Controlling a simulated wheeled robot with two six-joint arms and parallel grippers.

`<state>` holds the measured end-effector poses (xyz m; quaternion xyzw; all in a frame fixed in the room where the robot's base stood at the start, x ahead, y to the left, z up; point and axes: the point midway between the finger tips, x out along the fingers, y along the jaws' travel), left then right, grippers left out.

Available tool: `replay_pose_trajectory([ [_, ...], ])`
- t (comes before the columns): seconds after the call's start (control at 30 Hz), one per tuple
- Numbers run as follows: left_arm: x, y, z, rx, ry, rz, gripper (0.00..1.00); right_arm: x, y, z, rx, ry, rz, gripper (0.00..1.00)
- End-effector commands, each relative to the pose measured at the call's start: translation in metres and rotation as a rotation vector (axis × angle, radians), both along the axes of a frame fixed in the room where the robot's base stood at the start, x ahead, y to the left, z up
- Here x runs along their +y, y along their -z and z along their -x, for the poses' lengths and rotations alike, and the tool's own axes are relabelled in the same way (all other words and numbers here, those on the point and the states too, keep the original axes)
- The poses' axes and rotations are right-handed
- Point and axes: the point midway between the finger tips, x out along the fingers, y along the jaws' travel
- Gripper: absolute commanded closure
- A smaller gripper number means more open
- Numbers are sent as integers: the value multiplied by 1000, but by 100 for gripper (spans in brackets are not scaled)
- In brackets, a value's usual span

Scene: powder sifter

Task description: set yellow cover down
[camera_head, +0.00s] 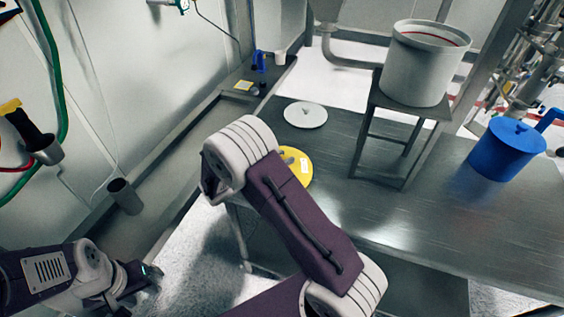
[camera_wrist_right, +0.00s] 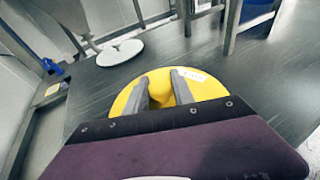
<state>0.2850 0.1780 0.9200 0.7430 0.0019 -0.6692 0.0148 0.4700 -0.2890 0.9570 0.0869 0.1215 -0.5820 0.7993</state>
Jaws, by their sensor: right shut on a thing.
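The round yellow cover (camera_head: 299,171) shows in the head view, partly hidden behind my right arm. In the right wrist view the yellow cover (camera_wrist_right: 207,84) lies flat under my right gripper (camera_wrist_right: 163,88). The two grey fingers are shut on its raised middle knob, and a white label shows near its edge. The cover is level and at or just above the metal table (camera_head: 331,215); I cannot tell whether it touches.
A white round lid (camera_head: 305,115) lies on the table behind the yellow cover. A white bucket (camera_head: 418,68) stands on a metal stand (camera_head: 400,123) to the right. A blue lidded container (camera_head: 506,150) is further right. The table's front right is clear.

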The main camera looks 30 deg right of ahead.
Motion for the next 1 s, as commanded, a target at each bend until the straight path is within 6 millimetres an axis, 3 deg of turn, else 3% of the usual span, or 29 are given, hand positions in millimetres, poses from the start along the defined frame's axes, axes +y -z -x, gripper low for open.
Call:
replay_pose_trajectory([
  [0.1, 0, 1, 0, 0, 0, 0, 64, 0, 13, 0, -1, -1, 1, 100],
  [0.47, 0, 4, 0, 0, 0, 0, 64, 0, 18, 0, -1, -1, 1, 100],
  [0.5, 0, 3, 0, 0, 0, 0, 64, 0, 17, 0, -1, -1, 0, 59],
  [0.53, 0, 3, 0, 0, 0, 0, 64, 0, 17, 0, -1, -1, 0, 51],
  [0.9, 0, -1, 0, 0, 0, 0, 64, 0, 11, 0, -2, 0, -1, 49],
  [1.0, 0, 1, 0, 0, 0, 0, 64, 13, 9, 2, -4, -6, -1, 49],
])
